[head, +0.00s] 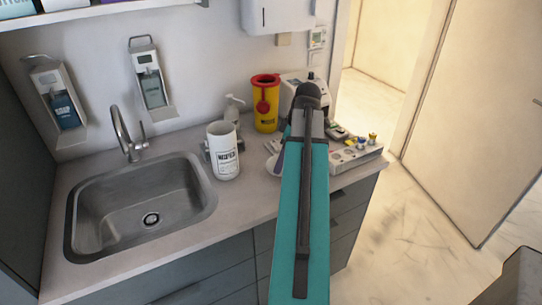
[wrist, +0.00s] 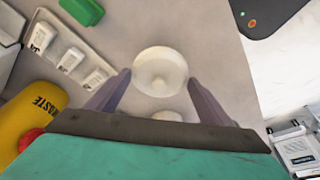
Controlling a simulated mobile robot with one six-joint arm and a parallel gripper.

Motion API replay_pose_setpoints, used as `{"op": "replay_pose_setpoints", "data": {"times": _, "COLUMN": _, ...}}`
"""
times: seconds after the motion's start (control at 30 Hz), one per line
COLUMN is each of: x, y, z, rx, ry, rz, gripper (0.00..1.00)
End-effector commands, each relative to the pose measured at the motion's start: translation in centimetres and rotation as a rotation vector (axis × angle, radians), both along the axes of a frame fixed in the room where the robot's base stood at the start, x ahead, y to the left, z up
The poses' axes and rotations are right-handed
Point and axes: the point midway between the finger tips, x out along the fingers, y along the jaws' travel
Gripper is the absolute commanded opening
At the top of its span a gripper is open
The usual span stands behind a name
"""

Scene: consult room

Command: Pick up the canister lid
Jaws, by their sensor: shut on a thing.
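The canister lid (wrist: 160,66), a round white disc with a small raised centre, is between the two fingers of my gripper (wrist: 159,82) in the wrist view. My gripper is shut on it. The counter lies behind the lid; I cannot tell how much gap there is between them. In the head view my teal arm hides the gripper, and a pale rounded edge (head: 272,166) shows just left of the arm. An open white canister (head: 223,152) with dark lettering stands upright beside the sink, its top uncovered.
The sink (head: 140,208) with its tap (head: 127,135) is left of the canister. A yellow waste container with a red lid (head: 265,103) and a pump bottle (head: 233,108) stand behind. A tray of small items (head: 355,155) lies right of my arm.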

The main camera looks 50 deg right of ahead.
Motion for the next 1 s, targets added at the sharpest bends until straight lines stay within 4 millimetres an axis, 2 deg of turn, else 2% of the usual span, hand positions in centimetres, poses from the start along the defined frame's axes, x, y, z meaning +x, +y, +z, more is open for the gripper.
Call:
{"op": "replay_pose_setpoints", "data": {"times": 0.1, "x": -1.9, "y": -0.2, "z": 0.0, "rx": -0.001, "ry": 0.000, "rz": -0.001, "gripper": 0.53}}
{"op": "replay_pose_setpoints", "data": {"times": 0.3, "x": -3.5, "y": -0.5, "z": 0.3, "rx": -0.001, "ry": 0.000, "rz": 0.001, "gripper": 0.53}}
{"op": "replay_pose_setpoints", "data": {"times": 1.0, "x": -3.8, "y": -0.5, "z": 0.4, "rx": 0.000, "ry": 0.000, "rz": 0.001, "gripper": 0.53}}
